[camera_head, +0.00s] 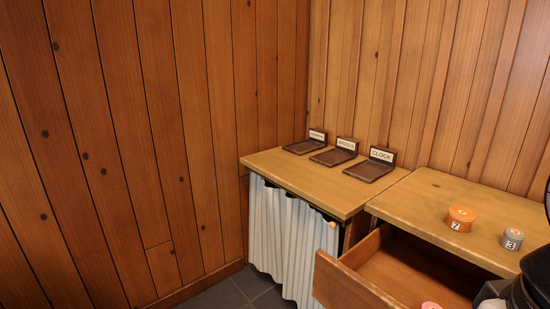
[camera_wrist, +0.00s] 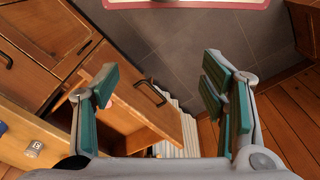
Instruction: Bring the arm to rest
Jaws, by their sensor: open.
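My gripper (camera_wrist: 162,80) shows in the wrist view with its two green-padded fingers spread wide and nothing between them. Beyond the fingers are the pulled-out wooden drawer (camera_wrist: 165,115) and the dark tiled floor (camera_wrist: 190,60). In the head view, dark parts of my arm show at the lower right edge; the fingertips cannot be made out there.
The drawer (camera_head: 345,285) stands open with a pink piece (camera_head: 430,305) at its bottom edge. An orange spool (camera_head: 461,217) marked 7 and a grey spool (camera_head: 512,238) stand on the right cabinet top. Three dark labelled trays (camera_head: 368,171) look empty on the left counter (camera_head: 285,172).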

